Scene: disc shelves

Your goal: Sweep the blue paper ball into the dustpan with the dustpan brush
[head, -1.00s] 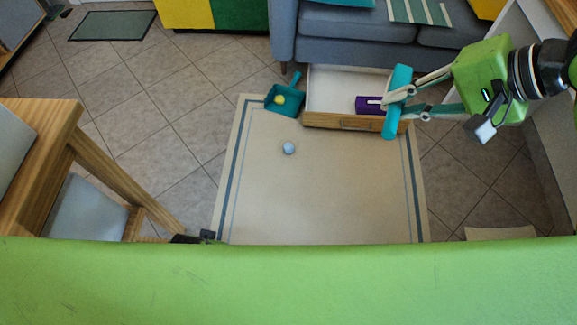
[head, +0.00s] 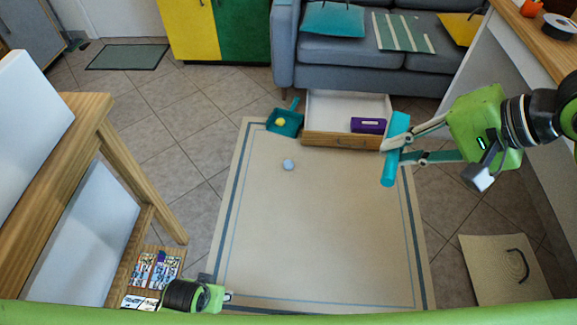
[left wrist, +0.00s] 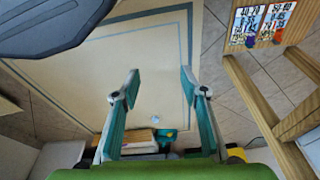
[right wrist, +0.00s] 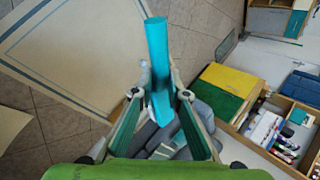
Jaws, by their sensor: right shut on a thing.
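The blue paper ball (head: 288,165) lies on the beige rug (head: 320,220), in front of the dustpan. It also shows small in the left wrist view (left wrist: 155,118). The teal dustpan (head: 292,128) lies at the rug's far left corner, beside the drawer, with a yellow ball (head: 280,122) in it. My right gripper (head: 388,152) is shut on the teal dustpan brush (head: 399,125), held near the rug's far right corner, well right of the ball. The brush shows large in the right wrist view (right wrist: 157,50). My left gripper (left wrist: 158,82) is open and empty over the rug's near side.
An open drawer (head: 345,141) with a purple item (head: 368,125) stands at the rug's far edge, before the grey sofa (head: 345,50). A wooden table (head: 92,110) is at left, a white desk (head: 490,60) at right. The rug's middle is clear.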

